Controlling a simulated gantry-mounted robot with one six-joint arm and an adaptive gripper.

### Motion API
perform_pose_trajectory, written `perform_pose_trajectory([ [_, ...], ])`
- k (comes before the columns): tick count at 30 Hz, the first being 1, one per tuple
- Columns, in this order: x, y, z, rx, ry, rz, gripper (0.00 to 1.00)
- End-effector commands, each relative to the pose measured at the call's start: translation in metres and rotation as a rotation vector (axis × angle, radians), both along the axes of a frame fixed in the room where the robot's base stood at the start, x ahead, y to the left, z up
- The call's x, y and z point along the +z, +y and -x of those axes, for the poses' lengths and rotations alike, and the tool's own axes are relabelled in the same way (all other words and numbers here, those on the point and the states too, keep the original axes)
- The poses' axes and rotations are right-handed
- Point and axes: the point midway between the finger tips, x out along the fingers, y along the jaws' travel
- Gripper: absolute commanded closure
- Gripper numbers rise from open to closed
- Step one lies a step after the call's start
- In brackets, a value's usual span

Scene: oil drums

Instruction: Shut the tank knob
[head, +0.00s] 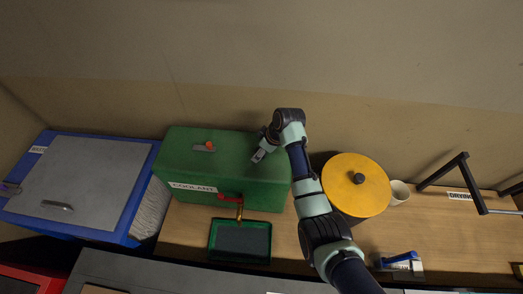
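A green tank (180,160) labelled COOLANT stands on the wooden bench. A red tap handle (229,197) lies crosswise on its front, above a brass spout (239,211). An orange-red knob (210,144) sits on a small grey plate on the tank's top. I cannot tell which one is the tank knob. My gripper (259,156) is over the right part of the tank's top, to the right of the orange-red knob and above and right of the tap handle. It appears apart from both. Its fingers are too small to tell whether they are open.
A green-rimmed tray (212,240) sits below the spout. A blue box with a grey lid (85,180) stands left. A yellow-lidded drum (356,185), white cup (399,192), blue-handled brush (400,258) and black drying rack (468,175) are right of my arm.

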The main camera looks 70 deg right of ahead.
Motion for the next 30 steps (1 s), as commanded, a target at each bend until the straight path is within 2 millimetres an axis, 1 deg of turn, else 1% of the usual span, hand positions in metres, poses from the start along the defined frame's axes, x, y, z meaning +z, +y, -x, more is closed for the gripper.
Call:
perform_pose_trajectory([
  [4,0.0003,-0.0001,0.0,0.0,0.0,0.0,0.27],
  [5,0.0004,0.0,0.0001,0.0,0.0,0.0,0.29],
  [15,0.0003,0.0,0.0002,0.0,0.0,0.0,0.85],
  [16,0.0003,0.0001,0.0002,0.0,0.0,0.0,0.87],
  [23,0.0016,0.0004,0.0003,-0.024,0.001,0.0,0.87],
  [30,0.0042,0.0013,0.0004,-0.136,0.002,-0.001,0.87],
])
